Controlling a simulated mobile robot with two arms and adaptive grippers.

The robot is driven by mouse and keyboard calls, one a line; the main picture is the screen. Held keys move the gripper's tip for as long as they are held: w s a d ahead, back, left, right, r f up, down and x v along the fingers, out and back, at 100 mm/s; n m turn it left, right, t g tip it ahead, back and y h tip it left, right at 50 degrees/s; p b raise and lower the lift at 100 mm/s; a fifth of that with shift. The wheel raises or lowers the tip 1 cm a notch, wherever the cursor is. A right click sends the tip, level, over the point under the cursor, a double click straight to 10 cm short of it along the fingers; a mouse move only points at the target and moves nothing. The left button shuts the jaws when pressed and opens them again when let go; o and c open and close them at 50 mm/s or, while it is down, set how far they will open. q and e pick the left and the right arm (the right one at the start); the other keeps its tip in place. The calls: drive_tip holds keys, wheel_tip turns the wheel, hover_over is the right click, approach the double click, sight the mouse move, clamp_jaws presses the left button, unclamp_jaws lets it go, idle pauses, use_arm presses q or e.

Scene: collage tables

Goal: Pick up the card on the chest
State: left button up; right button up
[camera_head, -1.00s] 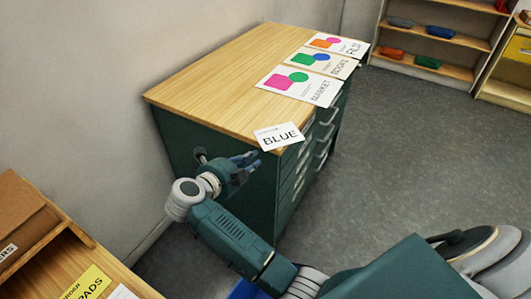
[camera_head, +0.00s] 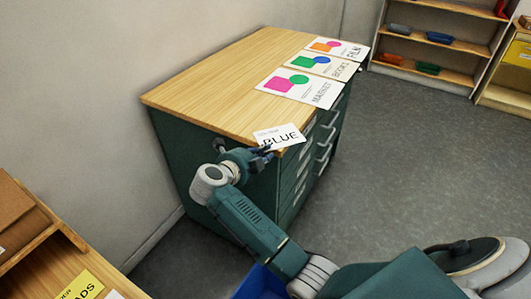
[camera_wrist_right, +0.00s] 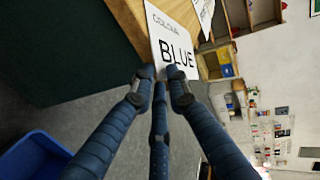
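The white card (camera_head: 279,137) printed "BLUE" lies at the near corner of the wooden top of the green chest (camera_head: 205,85). Its near edge sticks out past the chest top. My right gripper (camera_head: 264,152) is at the card's near left edge, its fingertips overlapping that edge in the head view. In the right wrist view the dark blue fingers (camera_wrist_right: 159,80) come together at the lower end of the card (camera_wrist_right: 174,45). Whether they grip it or only sit beside it cannot be told. My left gripper is out of view.
Drawer handles face right. A blue bin (camera_head: 262,284) stands below my arm. A wooden table (camera_head: 40,268) is at lower left, shelves (camera_head: 435,40) at the back right.

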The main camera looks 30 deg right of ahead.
clamp_jaws()
